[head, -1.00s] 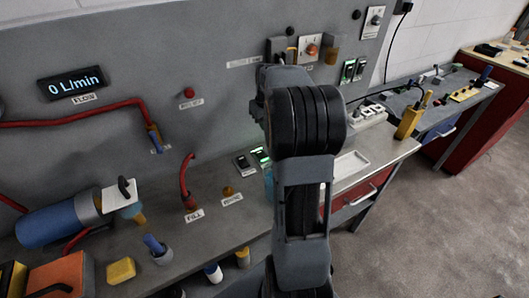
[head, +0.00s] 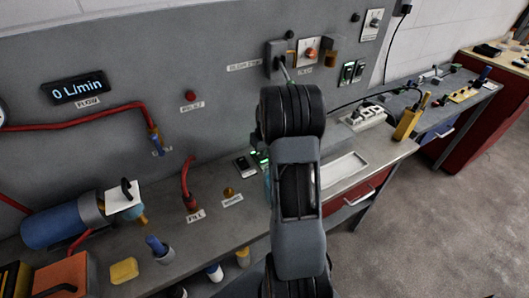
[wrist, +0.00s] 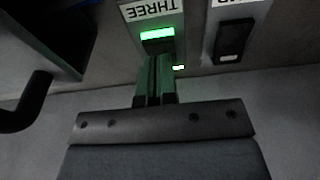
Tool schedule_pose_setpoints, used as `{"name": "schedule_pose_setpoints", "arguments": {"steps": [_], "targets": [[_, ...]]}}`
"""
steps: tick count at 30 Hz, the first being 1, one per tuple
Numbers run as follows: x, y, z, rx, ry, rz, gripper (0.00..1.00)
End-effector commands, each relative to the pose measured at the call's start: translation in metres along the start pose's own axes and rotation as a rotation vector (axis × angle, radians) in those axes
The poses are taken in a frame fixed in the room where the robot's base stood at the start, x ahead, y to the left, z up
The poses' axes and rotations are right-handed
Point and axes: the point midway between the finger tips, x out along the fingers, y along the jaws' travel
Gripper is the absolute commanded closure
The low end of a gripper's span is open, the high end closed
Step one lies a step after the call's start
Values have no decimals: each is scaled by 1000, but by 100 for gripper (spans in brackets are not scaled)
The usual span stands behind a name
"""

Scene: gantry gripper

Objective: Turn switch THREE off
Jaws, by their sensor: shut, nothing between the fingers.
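In the wrist view, switch THREE (wrist: 157,34) glows green under its upside-down label (wrist: 150,9). My gripper (wrist: 158,60) is shut and empty, with its fingertips over the lower part of that switch. The fingers hide part of the switch, and I cannot tell whether they touch it. In the head view, the green glow (head: 260,157) of a switch shows just left of my arm. My arm hides the gripper in that view.
A dark, unlit switch (wrist: 232,42) sits beside THREE, and it also shows in the head view (head: 245,166). A dark box with a black handle (wrist: 36,90) is close at the wrist view's left. A white tray (head: 344,168) lies on the bench right of my arm.

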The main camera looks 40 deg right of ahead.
Motion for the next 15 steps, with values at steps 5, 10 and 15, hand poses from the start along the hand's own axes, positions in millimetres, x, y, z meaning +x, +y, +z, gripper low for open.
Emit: {"name": "schedule_pose_setpoints", "arguments": {"steps": [5, 10, 15], "targets": [[10, 0, 5, 1, -1, 0, 100], [13, 0, 7, 1, 0, 0, 100], [13, 0, 7, 1, 1, 0, 100]]}}
